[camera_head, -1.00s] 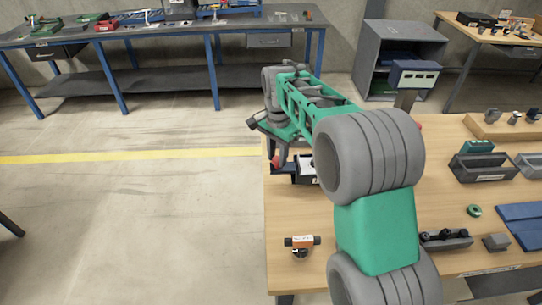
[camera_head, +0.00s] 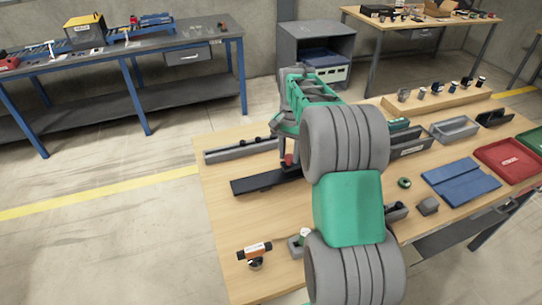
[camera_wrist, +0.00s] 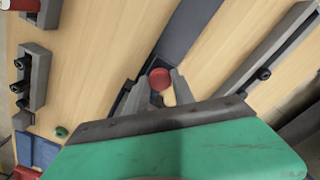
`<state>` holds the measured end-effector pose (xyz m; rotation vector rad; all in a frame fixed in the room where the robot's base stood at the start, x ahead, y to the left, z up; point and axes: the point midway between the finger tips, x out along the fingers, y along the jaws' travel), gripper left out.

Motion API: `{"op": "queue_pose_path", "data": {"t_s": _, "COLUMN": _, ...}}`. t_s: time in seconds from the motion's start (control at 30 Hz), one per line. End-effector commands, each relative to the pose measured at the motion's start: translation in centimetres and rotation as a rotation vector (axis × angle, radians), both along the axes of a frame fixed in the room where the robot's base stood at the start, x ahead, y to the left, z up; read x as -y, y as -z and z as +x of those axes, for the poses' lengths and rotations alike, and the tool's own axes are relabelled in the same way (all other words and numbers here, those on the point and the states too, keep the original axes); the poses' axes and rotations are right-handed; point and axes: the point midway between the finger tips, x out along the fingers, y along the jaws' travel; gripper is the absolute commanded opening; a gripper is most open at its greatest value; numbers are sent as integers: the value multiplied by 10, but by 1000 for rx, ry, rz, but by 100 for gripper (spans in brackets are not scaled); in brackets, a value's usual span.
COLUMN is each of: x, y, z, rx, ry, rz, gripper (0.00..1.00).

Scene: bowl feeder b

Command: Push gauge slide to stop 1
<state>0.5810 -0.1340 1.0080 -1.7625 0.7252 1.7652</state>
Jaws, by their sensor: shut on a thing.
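The gauge's long dark rail (camera_head: 250,184) lies on the wooden table, left of and below my gripper in the head view. In the wrist view the rail (camera_wrist: 188,28) runs diagonally past the fingers. A round red knob (camera_wrist: 160,79) sits between the two fingertips of my gripper (camera_wrist: 157,88), which is shut on it. The red knob also shows in the head view (camera_head: 288,160) at the rail's right part, below my wrist. My arm hides the right end of the rail. I cannot make out stop 1.
A grey rail (camera_head: 235,151) with black knobs lies behind the dark one. An orange-and-black part (camera_head: 254,250) is at the front left.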

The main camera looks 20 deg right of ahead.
Motion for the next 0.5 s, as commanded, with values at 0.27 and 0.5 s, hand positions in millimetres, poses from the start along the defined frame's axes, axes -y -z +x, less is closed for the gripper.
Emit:
{"op": "queue_pose_path", "data": {"t_s": 0.27, "x": 36, "y": -1, "z": 0, "rx": 2, "ry": 6, "rz": -1, "gripper": 0}}
{"op": "queue_pose_path", "data": {"t_s": 0.5, "x": 42, "y": -1, "z": 0, "rx": 2, "ry": 3, "rz": -1, "gripper": 0}}
